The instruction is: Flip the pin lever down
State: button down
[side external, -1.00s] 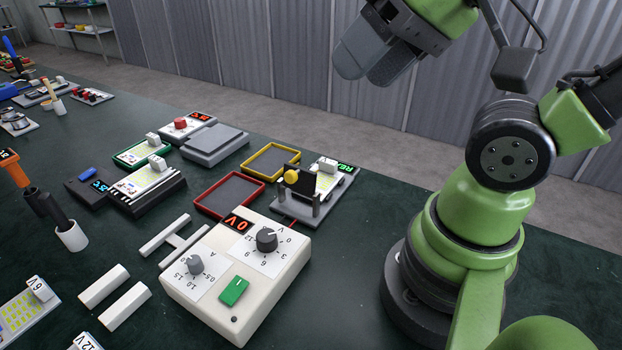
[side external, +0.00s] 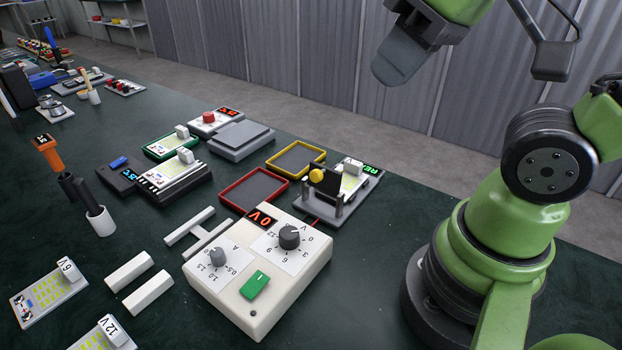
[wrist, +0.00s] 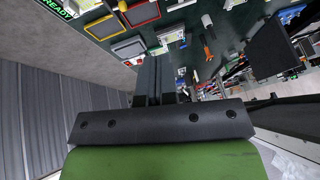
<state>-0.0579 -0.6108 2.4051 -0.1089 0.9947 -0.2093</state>
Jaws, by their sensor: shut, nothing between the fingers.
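The test fixture (side external: 349,204) has a grey base and a lit green display that reads READY in the wrist view (wrist: 55,9). A dark lever plate with a yellow knob (side external: 317,175) stands raised between two grey posts at its front; I take this as the pin lever. A pale board (side external: 352,183) sits behind it on the fixture. My gripper (side external: 396,72) is high above the table, to the upper right of the fixture and well apart from it. Its dark fingers (wrist: 153,72) are together and empty. The lever is not clear in the wrist view.
The white power supply (side external: 258,281) with dials stands in front of the fixture. A red-rimmed tray (side external: 228,206) and a yellow-rimmed tray (side external: 318,153) lie beside it. A grey block (side external: 241,155) and several boards are farther left. The air around my gripper is free.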

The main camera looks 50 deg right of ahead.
aim_at(313, 177)
jog(key=w+a+f+n+g+h, duration=0.1)
jog(key=w+f+n+g+h, duration=0.3)
jog(key=n, duration=0.6)
jog(key=w+a+f+n+g+h, duration=0.1)
jog(key=w+a+n+g+h, duration=0.3)
jog(key=n, duration=0.6)
jog(key=w+a+f+n+t+h, duration=0.1)
jog(key=w+a+f+n+h, duration=0.1)
jog(key=f+n, duration=0.4)
jog(key=w+a+f+n+t+h, duration=0.1)
jog(key=w+a+f+n+h, duration=0.2)
jog(key=n, duration=0.7)
notch_tip(313, 177, down, 3)
jog(key=shift+a+r+n+h, duration=0.1)
jog(key=shift+a+n+h, duration=0.3)
jog(key=shift+h, duration=0.6)
jog(key=shift+w+d, duration=0.1)
jog(key=x, duration=1.4)
jog(key=shift+w, duration=0.2)
